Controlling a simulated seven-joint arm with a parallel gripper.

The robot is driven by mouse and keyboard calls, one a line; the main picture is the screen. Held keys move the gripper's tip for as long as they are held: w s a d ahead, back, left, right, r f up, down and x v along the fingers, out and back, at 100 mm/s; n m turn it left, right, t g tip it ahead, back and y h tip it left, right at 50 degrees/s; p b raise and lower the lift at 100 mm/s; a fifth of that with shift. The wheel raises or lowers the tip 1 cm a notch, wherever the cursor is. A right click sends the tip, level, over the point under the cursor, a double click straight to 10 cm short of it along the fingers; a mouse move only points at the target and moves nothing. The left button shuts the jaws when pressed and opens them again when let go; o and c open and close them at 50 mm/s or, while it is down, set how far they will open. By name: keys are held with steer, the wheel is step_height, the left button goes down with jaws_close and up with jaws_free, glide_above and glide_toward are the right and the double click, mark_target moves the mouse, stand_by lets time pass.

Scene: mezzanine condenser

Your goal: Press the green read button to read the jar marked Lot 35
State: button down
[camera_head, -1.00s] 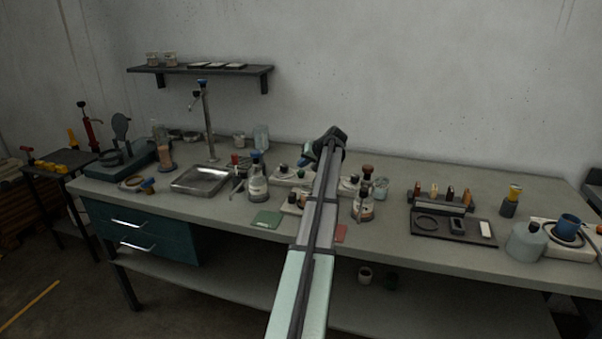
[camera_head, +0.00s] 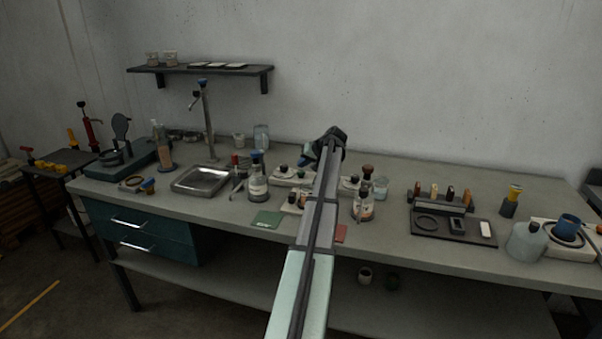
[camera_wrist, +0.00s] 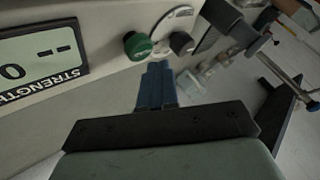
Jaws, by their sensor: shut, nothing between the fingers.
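The green read button (camera_wrist: 137,45) sticks out from the pale front of a device in the wrist view. Beside it is a display (camera_wrist: 38,58) with the word STRENGTH, a 0 and dashes. My gripper (camera_wrist: 157,70) is shut and empty, its blue fingertips just below and right of the button in the picture; I cannot tell whether they touch it. In the head view my gripper (camera_head: 304,161) is over the middle of the bench, and my arm hides much of the device.
A black knob (camera_wrist: 182,43) sits right of the button. A green mat (camera_head: 267,219) lies at the bench's front edge. A metal tray (camera_head: 201,181) is to the left and a black rack (camera_head: 440,200) to the right. A wall shelf (camera_head: 200,70) hangs at upper left.

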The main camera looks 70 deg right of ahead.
mark_target(303, 172)
steer(key=shift+f, duration=0.2)
steer(key=shift+f, duration=0.25)
steer(key=shift+f, duration=0.65)
stand_by(1.2)
steer(key=shift+r, duration=1.1)
steer(key=shift+r, duration=0.1)
steer(key=shift+r, duration=2.4)
steer(key=shift+w, duration=0.1)
